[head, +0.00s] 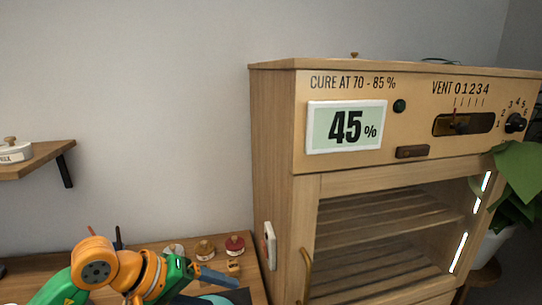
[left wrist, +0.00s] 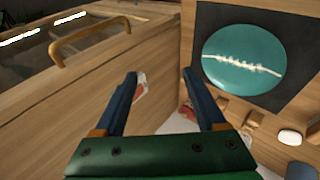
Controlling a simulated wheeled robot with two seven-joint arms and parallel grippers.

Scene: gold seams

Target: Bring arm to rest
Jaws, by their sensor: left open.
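My left arm comes in at the lower left of the head view, with its gripper (head: 222,278) over the wooden bench by the cabinet's left side. In the left wrist view the two blue fingers of the left gripper (left wrist: 158,85) stand apart with nothing between them. A teal round plate (left wrist: 243,58) with a jagged pale seam lies on a dark mat (left wrist: 292,98), apart from the fingers. Only a sliver of the plate shows in the head view. My right gripper is not in view.
A wooden cabinet (head: 275,150) with a "45%" display (head: 345,127), a vent slider (head: 463,124) and a glass door stands at the right. Its door handle (head: 307,275) sticks out. Small lidded jars (head: 235,246) stand at the bench's back. A wall shelf (head: 45,157) is at left.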

